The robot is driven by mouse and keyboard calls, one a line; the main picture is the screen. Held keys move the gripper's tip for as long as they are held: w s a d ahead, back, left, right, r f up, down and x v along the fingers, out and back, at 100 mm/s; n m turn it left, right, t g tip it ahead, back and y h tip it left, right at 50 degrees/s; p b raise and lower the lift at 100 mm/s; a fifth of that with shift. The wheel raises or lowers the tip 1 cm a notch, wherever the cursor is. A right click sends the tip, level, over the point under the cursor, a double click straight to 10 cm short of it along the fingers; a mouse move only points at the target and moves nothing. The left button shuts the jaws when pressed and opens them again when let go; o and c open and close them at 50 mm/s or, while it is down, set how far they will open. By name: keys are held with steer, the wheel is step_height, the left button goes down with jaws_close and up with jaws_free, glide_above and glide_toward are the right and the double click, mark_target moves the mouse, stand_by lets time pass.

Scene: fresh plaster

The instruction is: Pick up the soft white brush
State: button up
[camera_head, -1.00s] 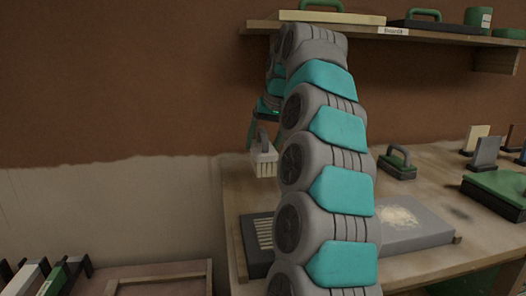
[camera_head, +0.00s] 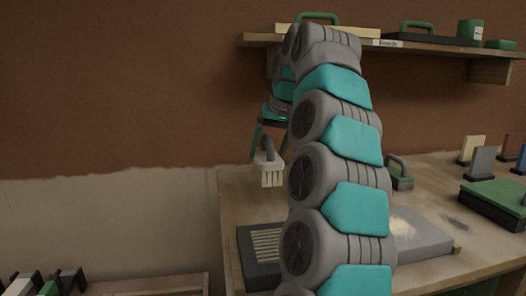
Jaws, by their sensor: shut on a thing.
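The soft white brush (camera_head: 270,178) has pale bristles and a grey handle. It hangs in the air in front of the wall, above the left back part of the workbench (camera_head: 228,210). My gripper (camera_head: 268,143) is just above it, its fingers reaching down to the handle, and is shut on it. My arm hides part of the gripper and of the bench behind.
A slatted dark tray (camera_head: 258,270) and a grey board with pale powder (camera_head: 425,240) lie on the bench. A loaded shelf (camera_head: 365,42) is above. Several tools (camera_head: 45,284) are at lower left.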

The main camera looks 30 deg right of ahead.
steer(key=s+d+b, duration=0.2)
steer(key=s, duration=1.2)
steer(key=shift+s+d, duration=0.2)
steer(key=shift+s, duration=0.05)
